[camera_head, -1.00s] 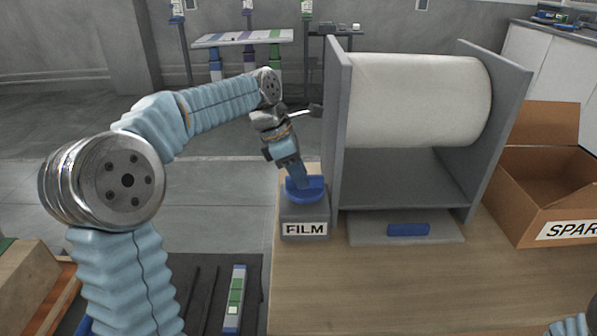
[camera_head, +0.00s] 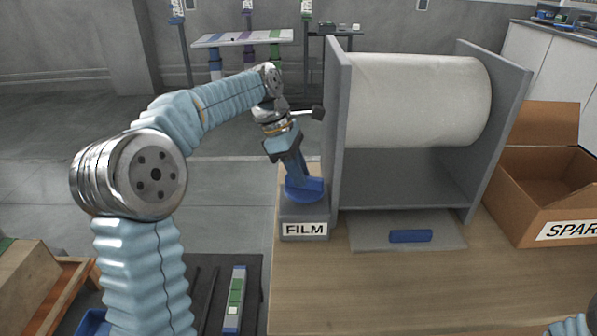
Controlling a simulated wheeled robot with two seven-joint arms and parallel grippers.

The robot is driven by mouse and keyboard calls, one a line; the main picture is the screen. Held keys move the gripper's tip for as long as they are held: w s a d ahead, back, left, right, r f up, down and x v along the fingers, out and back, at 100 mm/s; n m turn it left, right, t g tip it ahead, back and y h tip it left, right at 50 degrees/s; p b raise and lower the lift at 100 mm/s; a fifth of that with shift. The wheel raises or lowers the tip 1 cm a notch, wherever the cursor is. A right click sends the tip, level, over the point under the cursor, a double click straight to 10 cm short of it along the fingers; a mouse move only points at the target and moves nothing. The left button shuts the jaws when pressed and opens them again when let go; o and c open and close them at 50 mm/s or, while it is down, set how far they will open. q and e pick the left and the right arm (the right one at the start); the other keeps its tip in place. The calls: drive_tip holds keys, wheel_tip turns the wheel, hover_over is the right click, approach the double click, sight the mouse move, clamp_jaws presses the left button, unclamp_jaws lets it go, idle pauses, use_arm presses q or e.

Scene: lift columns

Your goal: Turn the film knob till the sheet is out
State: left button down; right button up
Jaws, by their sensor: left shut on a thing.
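A blue film knob (camera_head: 305,194) sits on top of a grey box with a FILM label (camera_head: 304,229), on the left of the table. My left gripper (camera_head: 298,178) reaches down from above and is shut on the knob. The film roll (camera_head: 418,100) is a large whitish cylinder held between two grey side plates (camera_head: 338,130). Below it a pale translucent sheet (camera_head: 365,234) lies out on the table, with a blue bar (camera_head: 411,236) on it. Only a bit of my right arm shows at the bottom right corner; its gripper is out of view.
An open cardboard box (camera_head: 550,185) with a partly cut-off SPAR label stands at the right of the wooden table (camera_head: 400,300). The table's front middle is clear. A dark mat with a grey-green column part (camera_head: 235,300) lies at the lower left.

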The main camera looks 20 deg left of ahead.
use_arm(q)
drive_tip(key=m, duration=0.2)
drive_tip(key=m+g, duration=0.1)
drive_tip(key=m, duration=0.1)
drive_tip(key=m+g, duration=0.1)
drive_tip(key=m, duration=0.1)
drive_tip(key=shift+w+y, duration=0.3)
drive_tip(key=shift+w, duration=0.1)
drive_tip(key=m, duration=0.2)
drive_tip(key=m+g, duration=0.1)
drive_tip(key=m, duration=0.1)
drive_tip(key=m+g+y, duration=0.1)
drive_tip(key=m, duration=0.1)
drive_tip(key=shift+w+d+r+m, duration=0.1)
drive_tip(key=shift+w+d+m, duration=0.1)
drive_tip(key=shift+w+m, duration=0.1)
drive_tip(key=c, duration=1)
unclamp_jaws()
drive_tip(key=shift+c, duration=0.2)
